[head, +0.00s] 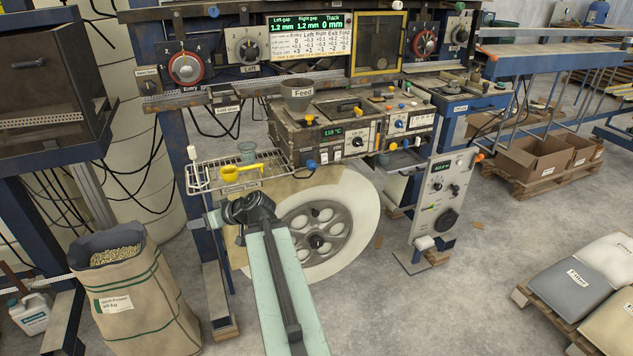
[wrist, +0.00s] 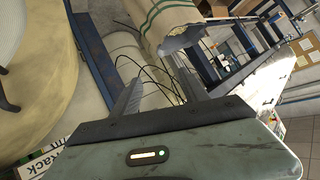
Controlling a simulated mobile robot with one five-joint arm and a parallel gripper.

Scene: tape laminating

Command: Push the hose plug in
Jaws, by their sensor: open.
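My gripper (head: 248,208) is at the end of my pale green arm in the head view, in front of the large pale reel and just below the wire rack. In the wrist view my gripper (wrist: 158,90) shows two grey fingers spread apart with nothing between them; dark cables pass behind. I cannot pick out the hose plug for sure. A small blue knob-like piece (head: 311,165) sticks out under the front left of the feed machine (head: 320,130), and an orange-tipped piece (head: 480,157) sits on the grey control box; I cannot tell whether either is the plug.
The reel (head: 355,205) stands behind my arm. A pellet sack (head: 150,305) is at lower left. Filled bags (head: 580,280) lie at right. Floor between is mostly clear.

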